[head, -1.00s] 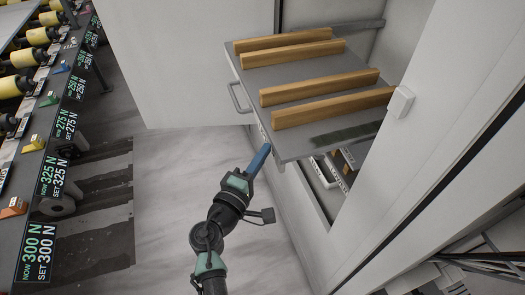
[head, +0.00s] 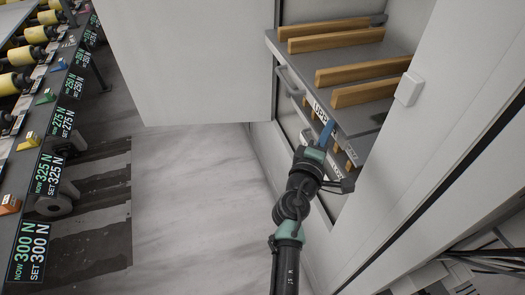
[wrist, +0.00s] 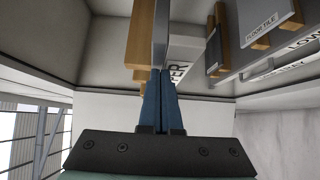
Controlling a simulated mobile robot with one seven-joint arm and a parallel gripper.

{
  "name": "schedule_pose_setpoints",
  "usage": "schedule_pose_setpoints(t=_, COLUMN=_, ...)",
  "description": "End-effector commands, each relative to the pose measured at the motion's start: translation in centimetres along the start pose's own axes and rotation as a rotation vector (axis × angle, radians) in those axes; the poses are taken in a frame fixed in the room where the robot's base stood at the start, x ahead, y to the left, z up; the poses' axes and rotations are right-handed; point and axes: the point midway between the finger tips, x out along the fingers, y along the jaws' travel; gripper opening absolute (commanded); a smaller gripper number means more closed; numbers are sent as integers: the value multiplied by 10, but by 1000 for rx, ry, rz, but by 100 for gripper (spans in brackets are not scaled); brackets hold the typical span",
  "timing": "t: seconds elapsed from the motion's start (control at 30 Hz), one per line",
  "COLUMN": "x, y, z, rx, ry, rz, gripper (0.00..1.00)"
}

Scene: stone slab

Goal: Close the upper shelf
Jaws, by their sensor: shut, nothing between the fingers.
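The upper shelf (head: 350,57) is a grey pull-out board with several wooden bars on top. It sticks partly out of the white cabinet in the head view. Its front carries a metal handle (head: 287,80) and a label (head: 318,107) of which only some letters show. My gripper (head: 327,130) is shut and empty, with its blue fingertips at the shelf's front face near the right corner.
The open white cabinet door (head: 185,65) stands left of the shelf. The cabinet's side wall (head: 435,115) with a small white box (head: 409,88) is at right. Lower labelled parts show beneath the shelf. A roller machine (head: 45,150) stands far left; the floor between is clear.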

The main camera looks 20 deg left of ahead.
Motion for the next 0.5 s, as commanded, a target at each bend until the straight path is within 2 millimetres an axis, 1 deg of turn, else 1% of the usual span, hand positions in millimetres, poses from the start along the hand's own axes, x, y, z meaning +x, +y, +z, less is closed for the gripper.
schedule_pose_setpoints(t=0.03, x=12, y=-1, z=15, rx=0, ry=-11, rz=3, gripper=0)
schedule_pose_setpoints(t=0.2, x=38, y=-1, z=41, rx=0, ry=-9, rz=1, gripper=0)
schedule_pose_setpoints(t=0.33, x=52, y=-1, z=54, rx=0, ry=-7, rz=1, gripper=0)
schedule_pose_setpoints(t=0.5, x=60, y=0, z=62, rx=0, ry=-5, rz=-1, gripper=0)
